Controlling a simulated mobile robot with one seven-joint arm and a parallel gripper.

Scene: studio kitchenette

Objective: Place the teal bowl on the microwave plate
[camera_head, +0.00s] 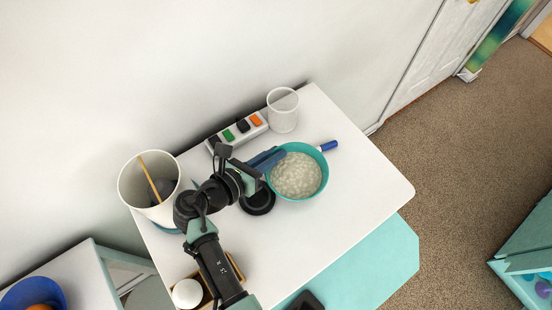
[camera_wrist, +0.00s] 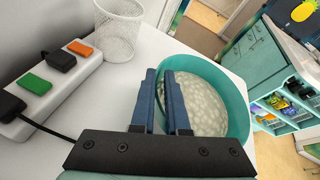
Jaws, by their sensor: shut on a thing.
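The teal bowl (camera_head: 298,196) is on the white table in the head view, filled with something pale and lumpy. It also shows in the wrist view (camera_wrist: 238,100), where its left rim passes between the two blue fingers. My gripper (camera_head: 274,158) reaches it from the left and is shut on that rim. In the wrist view my gripper (camera_wrist: 170,102) covers part of the near rim. The bowl looks about level; I cannot tell whether its base touches the table. No microwave or microwave plate can be made out in either view.
A power strip (camera_head: 238,130) with plugs lies along the wall, beside a white mesh cup (camera_head: 283,110). A white bin (camera_head: 150,185) stands at the table's left, a black round thing (camera_head: 258,202) left of the bowl, and a blue marker (camera_head: 328,146) behind it. The table's right front is clear.

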